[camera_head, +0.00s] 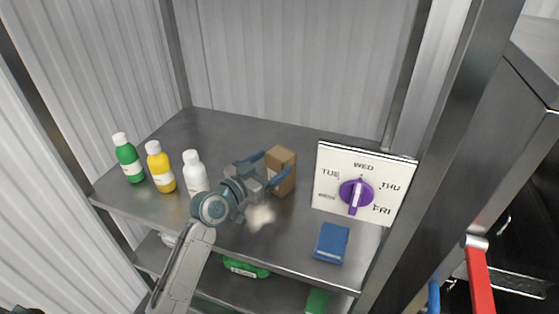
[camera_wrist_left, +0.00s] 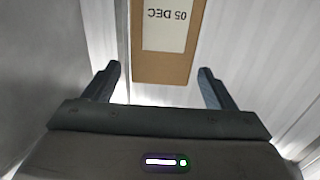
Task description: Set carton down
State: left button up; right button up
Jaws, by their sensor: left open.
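A brown carton (camera_head: 284,158) stands upright on the upper grey metal shelf (camera_head: 240,130), right of the bottles. My left gripper (camera_head: 270,168) reaches over the shelf from the front, with its fingers at the carton and partly covering it. In the left wrist view the carton (camera_wrist_left: 165,69) lies ahead, between the open fingers, with a visible gap on each side. Its white label (camera_wrist_left: 165,25) reads "05 DEC" upside down. My right gripper is not in view.
Green (camera_head: 128,160), yellow (camera_head: 161,170) and white (camera_head: 193,172) bottles stand left of my arm. A weekday dial board (camera_head: 336,155) with a purple knob stands right of the carton. A blue box (camera_head: 331,242) lies near the front edge. Metal posts bound the shelf.

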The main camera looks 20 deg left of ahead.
pick_arm(q)
jog(key=b+v, duration=0.1)
jog(key=v, duration=0.7)
dwell(0.4)
